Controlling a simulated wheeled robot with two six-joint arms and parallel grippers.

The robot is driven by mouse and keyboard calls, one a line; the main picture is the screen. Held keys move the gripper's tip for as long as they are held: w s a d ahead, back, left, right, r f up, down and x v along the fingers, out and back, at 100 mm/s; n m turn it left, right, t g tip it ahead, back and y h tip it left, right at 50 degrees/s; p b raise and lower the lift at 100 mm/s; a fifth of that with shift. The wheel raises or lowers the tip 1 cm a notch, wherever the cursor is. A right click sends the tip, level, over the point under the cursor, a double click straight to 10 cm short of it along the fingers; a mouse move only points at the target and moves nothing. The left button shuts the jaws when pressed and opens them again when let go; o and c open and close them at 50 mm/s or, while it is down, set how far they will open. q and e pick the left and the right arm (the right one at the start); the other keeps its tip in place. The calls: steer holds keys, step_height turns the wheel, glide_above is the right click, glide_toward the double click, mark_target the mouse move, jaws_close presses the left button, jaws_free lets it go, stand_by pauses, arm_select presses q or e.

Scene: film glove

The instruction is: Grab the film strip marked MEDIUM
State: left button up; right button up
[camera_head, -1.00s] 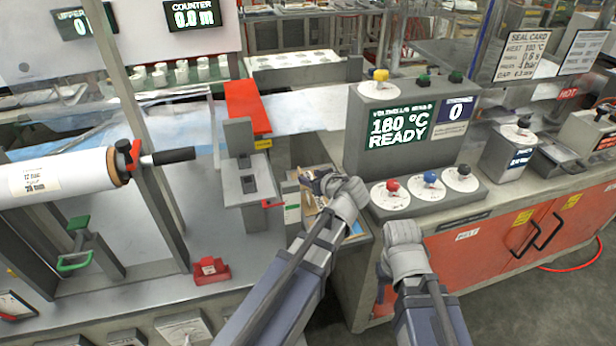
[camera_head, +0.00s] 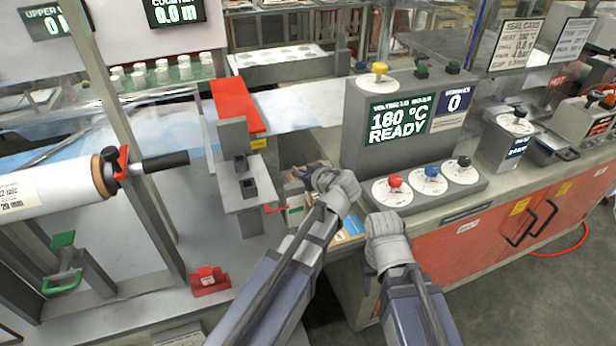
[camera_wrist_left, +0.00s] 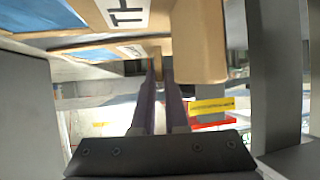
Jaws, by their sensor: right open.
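I cannot read the word MEDIUM in any view. In the left wrist view a tan card piece (camera_wrist_left: 200,40) bears a white label (camera_wrist_left: 125,12) with the letters "TH"; the rest is cut off. It lies right by the fingertips of my left gripper (camera_wrist_left: 160,65). Those two fingers are close together with a narrow gap, and whether they hold anything is unclear. In the head view my left gripper (camera_head: 300,174) is over the bin between the two benches. My right gripper (camera_head: 372,280) is in front of the right bench, its fingers mostly hidden by its wrist.
A blue and tan packet (camera_head: 350,228) shows beside my left wrist. A grey post bracket (camera_head: 238,180) stands just left of my left gripper. The sealer control box (camera_head: 400,120) with its knob panel (camera_head: 428,185) is to the right. A film roll (camera_head: 50,188) is at left.

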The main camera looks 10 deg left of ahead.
arm_select(q)
jaws_close()
steer(key=shift+r, duration=0.15)
step_height(320, 180, up, 10)
steer(key=p, duration=1)
